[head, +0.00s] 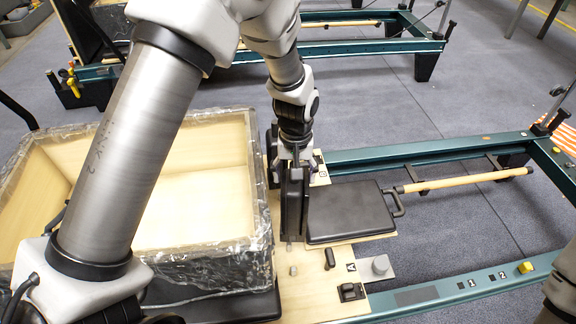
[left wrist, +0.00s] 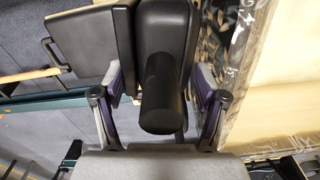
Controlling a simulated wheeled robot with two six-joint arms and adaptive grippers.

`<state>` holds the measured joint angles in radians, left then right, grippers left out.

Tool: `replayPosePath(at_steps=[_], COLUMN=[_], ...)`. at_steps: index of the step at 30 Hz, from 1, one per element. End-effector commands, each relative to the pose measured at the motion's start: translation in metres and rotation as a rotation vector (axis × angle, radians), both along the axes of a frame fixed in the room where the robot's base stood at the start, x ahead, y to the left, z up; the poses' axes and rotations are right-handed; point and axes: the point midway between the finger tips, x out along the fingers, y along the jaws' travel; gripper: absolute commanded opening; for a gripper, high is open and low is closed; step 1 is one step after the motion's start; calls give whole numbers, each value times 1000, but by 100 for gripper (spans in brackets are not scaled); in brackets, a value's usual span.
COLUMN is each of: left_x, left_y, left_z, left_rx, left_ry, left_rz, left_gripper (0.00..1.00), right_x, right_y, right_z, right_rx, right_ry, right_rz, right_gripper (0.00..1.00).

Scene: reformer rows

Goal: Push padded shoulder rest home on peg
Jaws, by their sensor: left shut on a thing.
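The padded shoulder rest (head: 293,205) is a black upright pad on the pale wooden carriage board. My left gripper (head: 296,153) reaches down from above and is shut on its top end. In the left wrist view, a dark round part of the shoulder rest (left wrist: 162,95) lies between the two fingers of my left gripper (left wrist: 160,84). A bit of metal shows at the foot of the rest; how far the rest sits on its peg is hidden. A short stub (head: 293,270) stands on the board in front.
A black headrest pad (head: 345,212) lies just right of the rest. A plastic-wrapped wooden crate (head: 262,225) stands close on the left. A knob (head: 380,266) and small black fittings sit at the board's front. A teal rail (head: 430,293) runs right.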

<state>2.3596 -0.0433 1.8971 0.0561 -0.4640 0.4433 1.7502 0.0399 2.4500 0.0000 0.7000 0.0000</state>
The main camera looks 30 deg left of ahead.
Motion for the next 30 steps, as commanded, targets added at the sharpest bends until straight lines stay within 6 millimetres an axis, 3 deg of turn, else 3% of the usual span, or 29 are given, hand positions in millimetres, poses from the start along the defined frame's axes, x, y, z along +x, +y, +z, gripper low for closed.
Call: replayPosePath(at_steps=[1, 4, 17, 23, 30], left_x=[-3, -7, -9, -10, -10], left_y=[4, 9, 12, 12, 12], left_z=[6, 5, 1, 4, -28], left_rx=[-3, -5, -5, -6, -6], left_ry=[2, 0, -1, 0, 0], left_rz=[52, 138, 185, 184, 184], left_gripper=[12, 12, 12, 12, 12], right_x=[0, 0, 0, 0, 0], right_y=[0, 0, 0, 0, 0], right_z=[13, 21, 22, 34, 15], right_rx=[0, 0, 0, 0, 0], right_ry=[0, 0, 0, 0, 0], right_rz=[0, 0, 0, 0, 0], right_gripper=[40, 40, 40, 40, 40])
